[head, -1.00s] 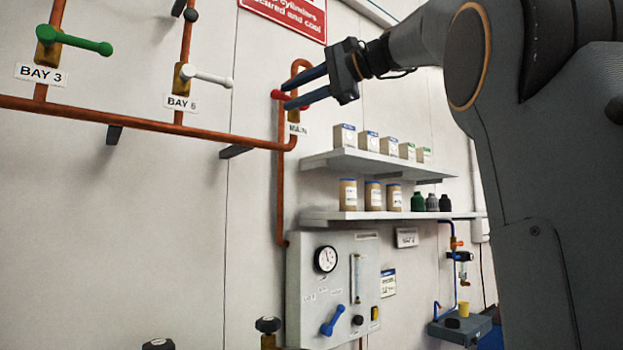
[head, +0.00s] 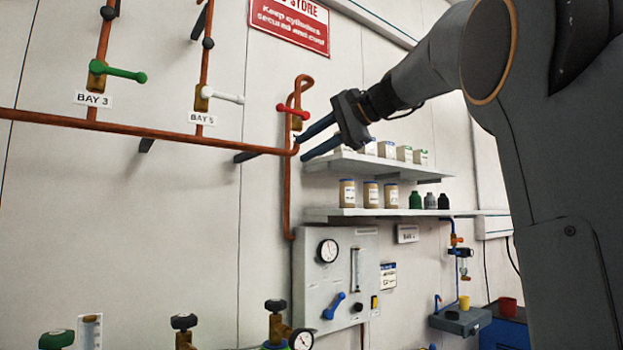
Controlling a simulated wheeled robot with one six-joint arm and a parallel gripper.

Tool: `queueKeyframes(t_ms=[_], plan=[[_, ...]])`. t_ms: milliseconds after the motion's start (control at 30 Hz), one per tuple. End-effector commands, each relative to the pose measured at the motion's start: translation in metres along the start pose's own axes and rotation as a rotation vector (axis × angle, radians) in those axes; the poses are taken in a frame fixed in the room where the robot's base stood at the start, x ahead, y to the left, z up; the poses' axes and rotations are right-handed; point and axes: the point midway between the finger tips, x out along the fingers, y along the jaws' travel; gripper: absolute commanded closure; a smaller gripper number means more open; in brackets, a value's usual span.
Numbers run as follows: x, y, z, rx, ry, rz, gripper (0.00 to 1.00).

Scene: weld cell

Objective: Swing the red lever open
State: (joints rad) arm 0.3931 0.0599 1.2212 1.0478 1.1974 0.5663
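The red lever (head: 293,110) sits on a brass valve on the copper pipe, at upper middle in the head view. It lies roughly crosswise to the vertical pipe, with a round knob at its left end. My gripper (head: 300,148) is open and empty, reaching in from the right. Its two dark blue fingers point left and lie just below the lever in the picture, apart from it. The fingers overlap the area under the valve, and I cannot tell their distance from the wall.
A green lever (head: 122,73) and a white lever (head: 225,96) are on pipes to the left. The shelf (head: 380,165) with small boxes and jars is just below and right of my gripper. The gauge panel (head: 310,285) hangs lower down.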

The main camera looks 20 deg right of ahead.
Motion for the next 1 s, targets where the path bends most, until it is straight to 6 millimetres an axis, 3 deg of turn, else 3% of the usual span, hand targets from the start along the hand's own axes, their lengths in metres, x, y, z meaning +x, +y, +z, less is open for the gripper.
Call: queueKeyframes(t_ms=[400, 867, 1000], plan=[[0.034, 0.056, -0.012, -0.011, 0.025, 0.088, 0.68], [0.039, 0.067, -0.015, -0.013, 0.031, 0.105, 0.68], [0.041, 0.068, -0.018, -0.016, 0.044, 0.103, 0.87]])
